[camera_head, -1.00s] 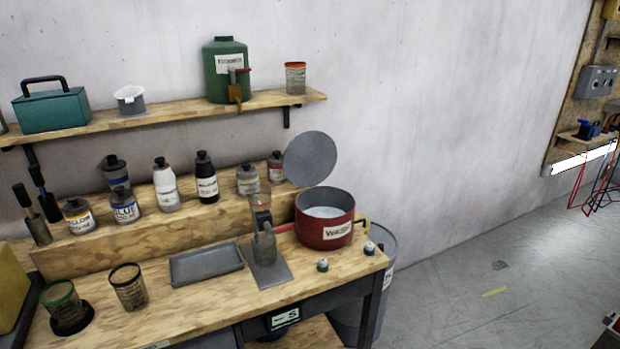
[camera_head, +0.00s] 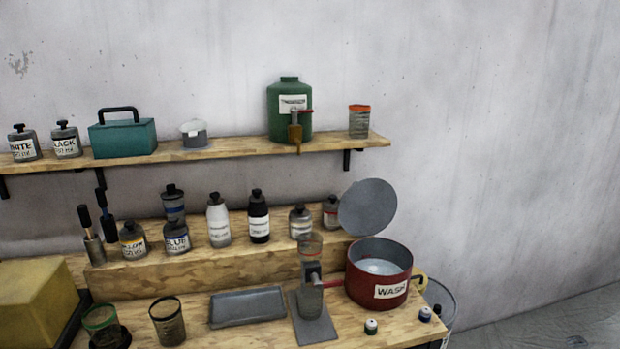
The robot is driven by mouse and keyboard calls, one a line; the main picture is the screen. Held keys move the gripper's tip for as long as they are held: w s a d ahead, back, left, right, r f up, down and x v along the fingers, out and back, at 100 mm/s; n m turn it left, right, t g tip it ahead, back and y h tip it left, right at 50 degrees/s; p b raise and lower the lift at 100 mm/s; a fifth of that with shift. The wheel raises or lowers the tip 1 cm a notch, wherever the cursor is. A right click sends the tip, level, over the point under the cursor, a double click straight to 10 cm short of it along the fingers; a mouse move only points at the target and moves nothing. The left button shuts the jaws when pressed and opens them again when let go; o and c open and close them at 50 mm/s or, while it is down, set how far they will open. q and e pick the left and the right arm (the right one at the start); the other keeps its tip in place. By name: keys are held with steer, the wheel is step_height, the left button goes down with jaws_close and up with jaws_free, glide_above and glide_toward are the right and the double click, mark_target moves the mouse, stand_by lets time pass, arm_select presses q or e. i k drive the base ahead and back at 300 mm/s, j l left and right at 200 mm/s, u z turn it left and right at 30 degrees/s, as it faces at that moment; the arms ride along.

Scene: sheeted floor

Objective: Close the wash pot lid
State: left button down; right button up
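The red wash pot (camera_head: 372,287) stands on the right part of the wooden bench in the head view, with a white "WASH" label on its front. Its grey round lid (camera_head: 367,207) is raised and tilted up at the back of the rim, so the pot's mouth is open. Pale liquid shows inside. A red handle points left from the pot, and a yellowish part shows at its right side. Neither of my grippers is in view.
A grey stand with a cup (camera_head: 311,287) is close left of the pot, by its handle. Bottles line the step (camera_head: 200,265) behind. A shelf (camera_head: 230,150) is above. A grey bin is at the right.

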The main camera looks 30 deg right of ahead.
mark_target(367, 207)
steer(key=i+l+u, duration=0.1)
steer(key=l+u, duration=0.15)
steer(key=l, duration=0.5)
steer(key=l+u, duration=0.3)
steer(key=l, duration=0.45)
steer(key=l+u, duration=0.25)
steer(key=l, duration=0.5)
steer(key=k+l+u, duration=0.25)
steer(key=l, duration=0.5)
steer(key=i+l, duration=0.05)
steer(key=i, duration=0.05)
